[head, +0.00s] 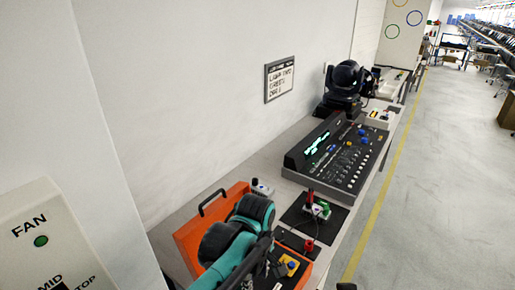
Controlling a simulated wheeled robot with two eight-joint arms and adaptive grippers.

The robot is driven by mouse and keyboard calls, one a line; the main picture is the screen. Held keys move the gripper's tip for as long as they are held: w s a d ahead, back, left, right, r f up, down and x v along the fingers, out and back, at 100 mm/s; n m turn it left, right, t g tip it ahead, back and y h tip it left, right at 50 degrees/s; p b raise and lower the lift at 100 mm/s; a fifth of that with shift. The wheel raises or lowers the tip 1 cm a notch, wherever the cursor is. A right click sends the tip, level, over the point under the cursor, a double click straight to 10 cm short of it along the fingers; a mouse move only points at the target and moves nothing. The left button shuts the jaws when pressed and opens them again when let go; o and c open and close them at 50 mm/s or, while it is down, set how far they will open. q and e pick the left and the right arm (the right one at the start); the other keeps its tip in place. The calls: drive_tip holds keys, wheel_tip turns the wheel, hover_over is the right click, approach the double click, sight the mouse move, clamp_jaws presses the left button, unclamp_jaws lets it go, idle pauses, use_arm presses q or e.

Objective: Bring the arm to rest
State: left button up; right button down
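A teal and black jointed arm, which looks like mine, shows at the bottom centre of the head view, in front of an orange case. It hides part of the case and of the bench behind it. I cannot make out gripper fingertips on it. A small dark part shows at the bottom edge, right of the bench; I cannot tell what it is. No gripper of mine is clearly visible.
The bench along the wall holds the orange case (187,238), a mixing console (347,157), a dark mat (296,216) with small coloured connectors, and a black moving-head lamp (346,85). A FAN panel (45,245) stands close at left. The floor (440,190) at right is clear.

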use_arm(q)
drive_tip(key=s+a+m+t, duration=0.2)
drive_tip(key=a+m, duration=0.3)
drive_tip(key=a, duration=0.3)
drive_tip(key=s+a+m+t, duration=0.3)
drive_tip(key=a+m+t, duration=0.2)
drive_tip(key=a, duration=0.4)
drive_tip(key=shift+s+a+m, duration=0.2)
drive_tip(key=shift+s+m, duration=0.1)
drive_tip(key=shift+m, duration=0.1)
drive_tip(key=shift+r, duration=0.1)
